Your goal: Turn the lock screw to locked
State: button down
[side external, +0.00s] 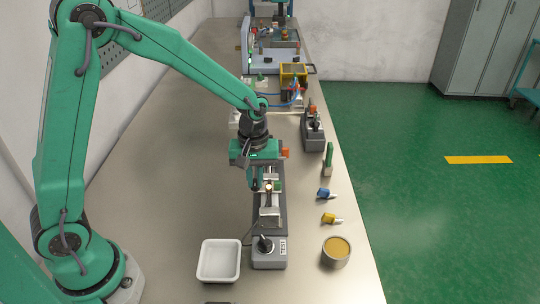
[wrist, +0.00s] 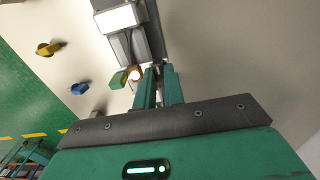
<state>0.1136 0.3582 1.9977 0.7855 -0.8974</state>
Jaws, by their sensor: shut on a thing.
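My gripper (side external: 262,182) reaches down over the middle of a long grey test fixture (side external: 269,262). In the wrist view its two green fingers (wrist: 160,72) are close together, shut on a small part at the fixture. This part sits where the lock screw is, but the fingers hide nearly all of it, so its turn position cannot be read. A lit round lamp (wrist: 134,75) glows just beside the fingertips, with a small green block (wrist: 118,79) next to it.
A white tray (side external: 219,278) stands left of the fixture. A round tin (side external: 336,254), a yellow piece (side external: 331,218), a blue piece (side external: 326,193) and a green upright block (side external: 328,158) line the bench's right side.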

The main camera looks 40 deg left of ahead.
jog(key=shift+m, duration=0.4)
jog(key=m, duration=0.3)
jog(key=shift+m, duration=0.3)
jog(key=m, duration=0.4)
jog(key=shift+r, duration=0.1)
jog(key=m, duration=0.9)
jog(key=shift+m, duration=0.3)
jog(key=c, duration=1.5)
grip_release()
